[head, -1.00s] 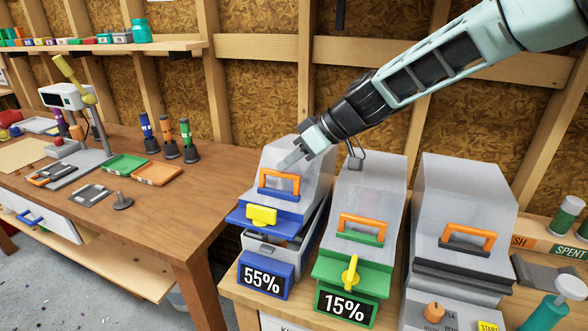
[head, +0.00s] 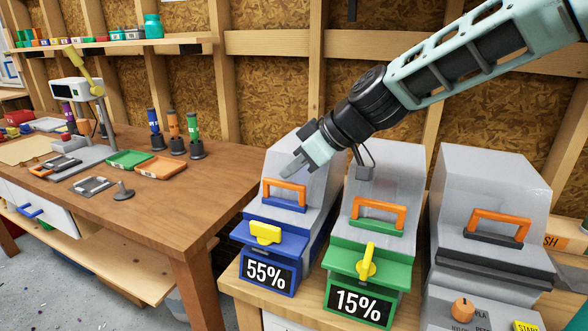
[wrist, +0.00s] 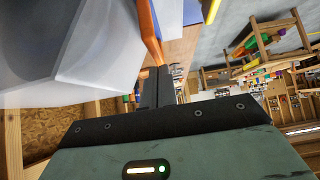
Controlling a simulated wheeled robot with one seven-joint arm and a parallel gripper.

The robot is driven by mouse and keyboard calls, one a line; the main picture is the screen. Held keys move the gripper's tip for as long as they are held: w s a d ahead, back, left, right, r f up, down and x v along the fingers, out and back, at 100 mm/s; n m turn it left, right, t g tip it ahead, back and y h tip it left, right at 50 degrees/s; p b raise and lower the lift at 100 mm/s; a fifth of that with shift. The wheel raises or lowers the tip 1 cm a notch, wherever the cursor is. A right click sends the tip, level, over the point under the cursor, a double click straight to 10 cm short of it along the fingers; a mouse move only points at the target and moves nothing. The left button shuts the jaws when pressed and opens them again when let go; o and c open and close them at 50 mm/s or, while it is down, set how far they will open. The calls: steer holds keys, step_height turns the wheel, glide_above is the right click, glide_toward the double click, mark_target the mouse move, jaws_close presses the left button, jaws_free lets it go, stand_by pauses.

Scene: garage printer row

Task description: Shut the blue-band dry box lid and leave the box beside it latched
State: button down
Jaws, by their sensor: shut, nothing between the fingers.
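The blue-band dry box (head: 318,243) stands at the left end of the row. Its clear grey lid (head: 318,198) is down, with no gap visible above the 55% display. Its yellow latch (head: 265,233) lies crosswise. My gripper (head: 290,172) is shut and empty at the lid's front face, by the orange handle (head: 286,186); contact is unclear. In the wrist view the shut fingers (wrist: 155,86) are by the orange handle (wrist: 148,30). The green-band box (head: 340,256) beside it has its lid down and its yellow latch (head: 366,262) upright.
A third grey box (head: 492,190) with an orange handle stands at the right. The wooden workbench (head: 205,205) at the left holds trays, a stand and several coloured tubes. A gap separates bench and box stand.

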step_height(320, 180, up, 4)
steer(key=shift+f+p, duration=0.1)
steer(key=shift+p, duration=1.05)
steer(key=b+v, duration=0.3)
steer(key=v, duration=0.6)
steer(key=s+d+f+m+g+h, duration=0.1)
steer(key=s+f+h, duration=0.1)
steer(key=s+f, duration=0.3)
steer(key=s+f+m+g+h, duration=0.1)
steer(key=s+f, duration=0.3)
steer(key=s, duration=0.4)
steer(key=s+d+f+m+h, duration=0.2)
steer(key=s+d+f, duration=0.2)
steer(key=s, duration=0.4)
steer(key=s+d+f+m+g+h+p, duration=0.1)
steer(key=s+d+f+m+h, duration=0.1)
steer(key=s+d+f, duration=0.2)
steer(key=s+d, duration=0.3)
steer(key=shift+s+d+h, duration=0.15)
steer(key=shift+s+h, duration=0.25)
